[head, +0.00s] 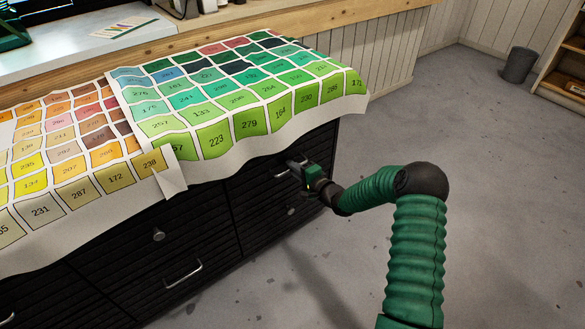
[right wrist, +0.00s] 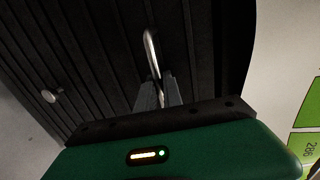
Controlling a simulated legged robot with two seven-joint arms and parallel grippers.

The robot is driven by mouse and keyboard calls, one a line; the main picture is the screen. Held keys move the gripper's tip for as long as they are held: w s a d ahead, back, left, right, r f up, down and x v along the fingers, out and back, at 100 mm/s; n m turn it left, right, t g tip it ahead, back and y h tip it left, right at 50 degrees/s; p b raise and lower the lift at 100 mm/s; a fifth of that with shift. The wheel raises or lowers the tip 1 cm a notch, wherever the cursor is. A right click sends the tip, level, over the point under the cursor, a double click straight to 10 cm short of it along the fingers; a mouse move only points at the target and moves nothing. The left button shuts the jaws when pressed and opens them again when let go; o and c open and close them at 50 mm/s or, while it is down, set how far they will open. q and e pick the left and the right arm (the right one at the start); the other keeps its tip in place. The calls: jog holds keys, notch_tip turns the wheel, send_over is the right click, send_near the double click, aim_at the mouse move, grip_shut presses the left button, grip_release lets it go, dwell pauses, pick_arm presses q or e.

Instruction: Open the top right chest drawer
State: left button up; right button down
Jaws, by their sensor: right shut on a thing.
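The black chest (head: 262,208) has slatted drawer fronts with metal handles and round knobs. Its top right drawer (head: 262,183) is partly hidden under the hanging chart cloth. My right gripper (head: 304,168) is at this drawer's handle (head: 289,172), its arm coming in from the right. In the right wrist view, the gripper's two fingers (right wrist: 158,92) are shut on the lower end of the metal bar handle (right wrist: 151,45). The slatted front (right wrist: 105,60) fills much of that view. I see no clear gap around the drawer front. My left gripper is not in view.
A numbered colour chart cloth (head: 245,112) drapes over the chest top and hangs down its front. A lower drawer handle (head: 183,274) and a knob (head: 159,234) stick out at left. Grey floor (head: 500,190) lies clear at right. A bin (head: 518,65) stands far off.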

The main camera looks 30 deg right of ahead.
jog(key=f+p+v, duration=0.3)
jog(key=p+v, duration=0.4)
jog(key=v, duration=0.8)
jog(key=s+f+p+v, duration=0.1)
jog(key=f+p+v, duration=0.2)
jog(key=p+v, duration=0.4)
jog(key=shift+a+f+v, duration=0.3)
jog(key=shift+f+v, duration=0.15)
jog(key=shift+v, duration=4.05)
jog(key=shift+s+d, duration=0.1)
jog(key=shift+d, duration=0.05)
jog(key=c, duration=1.5)
grip_release()
jog(key=shift+d+r, duration=0.15)
jog(key=p+v, duration=0.4)
jog(key=v, duration=1.2)
jog(key=shift+s+d, duration=0.2)
jog(key=shift+s, duration=0.15)
